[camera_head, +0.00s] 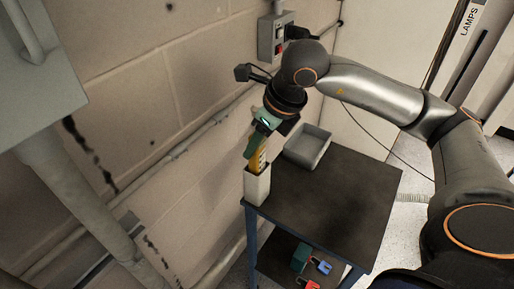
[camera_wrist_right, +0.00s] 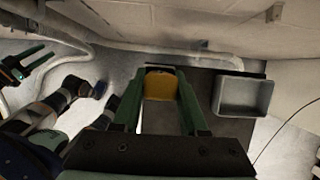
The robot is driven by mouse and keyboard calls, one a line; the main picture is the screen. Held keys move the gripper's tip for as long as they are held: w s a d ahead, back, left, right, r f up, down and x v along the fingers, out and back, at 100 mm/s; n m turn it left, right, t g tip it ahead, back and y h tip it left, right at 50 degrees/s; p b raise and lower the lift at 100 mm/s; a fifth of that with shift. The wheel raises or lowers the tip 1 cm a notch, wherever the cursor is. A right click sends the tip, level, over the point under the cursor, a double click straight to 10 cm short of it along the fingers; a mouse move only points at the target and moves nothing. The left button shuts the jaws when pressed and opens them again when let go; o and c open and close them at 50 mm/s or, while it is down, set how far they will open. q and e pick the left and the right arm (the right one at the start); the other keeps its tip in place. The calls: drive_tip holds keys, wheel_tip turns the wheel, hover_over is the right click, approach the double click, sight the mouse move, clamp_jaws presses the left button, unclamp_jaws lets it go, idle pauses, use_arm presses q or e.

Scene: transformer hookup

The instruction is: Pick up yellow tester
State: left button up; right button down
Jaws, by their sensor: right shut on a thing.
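The yellow tester (camera_head: 256,161) stands upright, slightly tilted, in a white open-topped holder (camera_head: 257,187) at the left corner of the cart top. Its lower part is hidden inside the holder. My right gripper (camera_head: 256,146) comes down from above and is shut on the tester's upper part. In the right wrist view the tester (camera_wrist_right: 160,83) shows yellow between the green fingers of my right gripper (camera_wrist_right: 160,92). My left gripper (camera_wrist_right: 38,60) shows at the left of that view, open with its green fingers apart and empty, away from the cart.
A dark-topped cart (camera_head: 335,200) carries a grey bin (camera_head: 308,147) behind the holder, close to the block wall. Red, blue and teal items (camera_head: 311,263) lie on its lower shelf. A grey switch box (camera_head: 275,37) and conduit are on the wall. The cart's middle top is clear.

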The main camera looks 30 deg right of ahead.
wheel_tip(320, 180, up, 17)
drive_tip(key=p, duration=0.1)
drive_tip(key=shift+f+p, duration=0.2)
drive_tip(key=shift+p, duration=0.1)
idle(0.4)
